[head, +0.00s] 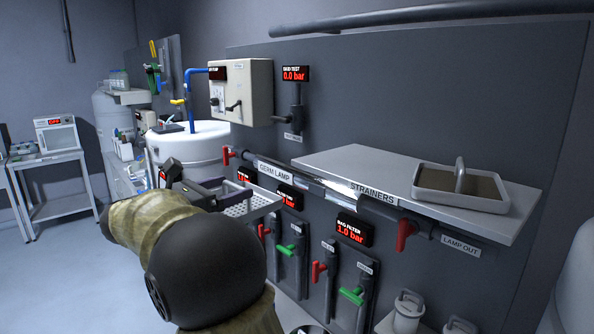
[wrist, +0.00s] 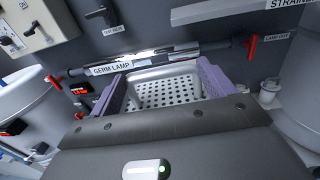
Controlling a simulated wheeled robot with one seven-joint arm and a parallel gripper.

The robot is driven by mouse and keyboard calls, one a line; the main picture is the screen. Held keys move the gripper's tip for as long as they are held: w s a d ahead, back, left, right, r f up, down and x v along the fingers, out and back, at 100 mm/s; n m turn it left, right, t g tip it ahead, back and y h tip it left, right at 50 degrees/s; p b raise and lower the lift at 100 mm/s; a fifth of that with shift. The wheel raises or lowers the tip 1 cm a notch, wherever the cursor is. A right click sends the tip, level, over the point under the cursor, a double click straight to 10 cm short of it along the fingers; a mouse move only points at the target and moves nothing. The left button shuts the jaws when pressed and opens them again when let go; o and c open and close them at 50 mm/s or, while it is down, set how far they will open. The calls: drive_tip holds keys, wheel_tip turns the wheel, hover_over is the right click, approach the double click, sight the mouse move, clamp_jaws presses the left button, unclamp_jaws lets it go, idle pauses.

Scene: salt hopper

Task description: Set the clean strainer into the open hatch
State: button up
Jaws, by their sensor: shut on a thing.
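My gripper (head: 222,192) is shut on a pale perforated strainer (head: 252,205), held in the air in front of the dark wall panel. In the wrist view the strainer (wrist: 168,94) sits between the two purple fingers of my gripper (wrist: 165,86), and its holes look clear. A second strainer-like basket (head: 462,203) with an upright handle and brown inside rests on the shelf marked STRAINERS. A white tank (head: 190,148) stands beyond my gripper at the left; a dark patch shows on its top, but I cannot tell whether it is the open hatch.
The STRAINERS shelf (head: 370,165) juts out at the right, with bare room left of the basket. The GERM LAMP pipe (head: 325,185) runs below it. Red and green valve handles stick out lower down. A small table (head: 55,160) stands far left; the left floor is clear.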

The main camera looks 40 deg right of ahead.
drive_tip(key=w+a+f+n+t+y, duration=0.2)
drive_tip(key=a+f+t, duration=0.1)
drive_tip(key=f, duration=0.7)
drive_tip(key=w+a+f+n+t+y, duration=0.1)
drive_tip(key=w+a+f+n+t, duration=0.2)
drive_tip(key=f, duration=0.7)
drive_tip(key=w+a+f+n+t+y, duration=0.15)
drive_tip(key=a+f+t, duration=0.25)
drive_tip(key=f, duration=0.6)
drive_tip(key=s+f+n+t+y, duration=0.2)
drive_tip(key=s+f+n+y, duration=0.3)
drive_tip(key=f, duration=0.9)
drive_tip(key=s+a+f+n+t+y, duration=0.1)
drive_tip(key=s+f+n+t+y, duration=0.2)
drive_tip(key=s+f+y, duration=0.5)
wheel_tip(320, 180, down, 6)
drive_tip(key=shift+a+f+n, duration=0.15)
drive_tip(key=shift+f+n, duration=0.1)
drive_tip(key=shift+n, duration=0.6)
drive_tip(key=shift+s, duration=0.1)
